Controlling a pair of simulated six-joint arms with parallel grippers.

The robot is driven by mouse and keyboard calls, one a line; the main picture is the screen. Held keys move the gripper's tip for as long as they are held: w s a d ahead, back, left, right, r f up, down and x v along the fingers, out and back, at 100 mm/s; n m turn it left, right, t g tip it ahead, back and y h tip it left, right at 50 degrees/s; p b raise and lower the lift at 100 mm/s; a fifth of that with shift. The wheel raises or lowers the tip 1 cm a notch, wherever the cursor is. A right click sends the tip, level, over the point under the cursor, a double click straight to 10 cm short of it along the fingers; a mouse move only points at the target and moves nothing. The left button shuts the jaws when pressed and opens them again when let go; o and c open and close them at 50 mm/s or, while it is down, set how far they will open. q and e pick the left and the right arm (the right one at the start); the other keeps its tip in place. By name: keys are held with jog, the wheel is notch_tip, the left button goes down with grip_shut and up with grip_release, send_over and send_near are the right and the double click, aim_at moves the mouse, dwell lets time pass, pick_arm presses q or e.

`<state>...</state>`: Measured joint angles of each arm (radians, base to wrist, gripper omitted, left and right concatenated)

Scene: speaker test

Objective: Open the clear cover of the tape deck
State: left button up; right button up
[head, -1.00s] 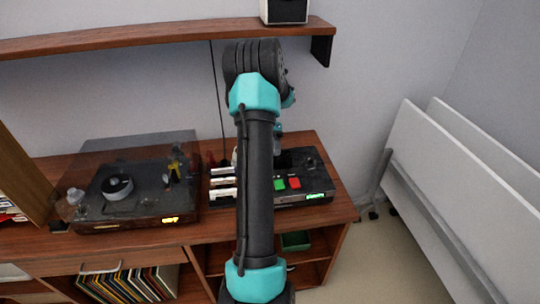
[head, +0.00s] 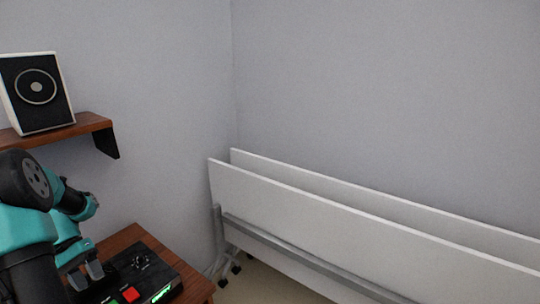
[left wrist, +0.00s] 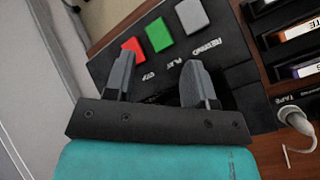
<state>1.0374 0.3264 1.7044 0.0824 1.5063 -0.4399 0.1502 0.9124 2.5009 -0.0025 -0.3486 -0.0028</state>
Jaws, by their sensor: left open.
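The tape deck (head: 150,265) is a black box on the wooden cabinet at the bottom left of the head view, partly hidden by my arm. It has a red button, a knob and a lit green display. In the left wrist view the deck (left wrist: 230,45) shows red, green and grey buttons labelled stop, play and rewind. My left gripper (head: 87,272) is open and empty over the deck. In the left wrist view its fingers (left wrist: 157,72) point toward the buttons, with a dark recess partly hidden behind them. I cannot make out the clear cover. My right gripper is not in view.
A speaker (head: 36,90) stands on the wall shelf (head: 85,127) above the deck. White folded panels (head: 330,225) stand to the right of the cabinet. A rack with labelled cassettes (left wrist: 300,30) and a plug (left wrist: 296,119) are at the right of the left wrist view.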

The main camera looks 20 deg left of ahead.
pick_arm(q)
jog(key=w+d+r+m+y, duration=0.1)
jog(key=w+d+y, duration=0.1)
jog(key=w, duration=0.4)
jog(key=w+d+r+m+y, duration=0.1)
jog(key=w+d, duration=0.2)
jog(key=w, duration=0.4)
jog(key=w+d+f+m+t+y, duration=0.1)
jog(key=w+d+f, duration=0.5)
jog(key=d, duration=0.2)
jog(key=w+d+f+m+y, duration=0.1)
jog(key=w+d+f, duration=0.5)
jog(key=w+d, duration=0.15)
jog(key=s+d+f, duration=0.3)
jog(key=d+f, duration=0.9)
jog(key=d, duration=0.2)
jog(key=s+d+f+m+t, duration=0.1)
jog(key=s+d+f, duration=0.6)
jog(key=s+d, duration=0.2)
jog(key=shift+f, duration=0.15)
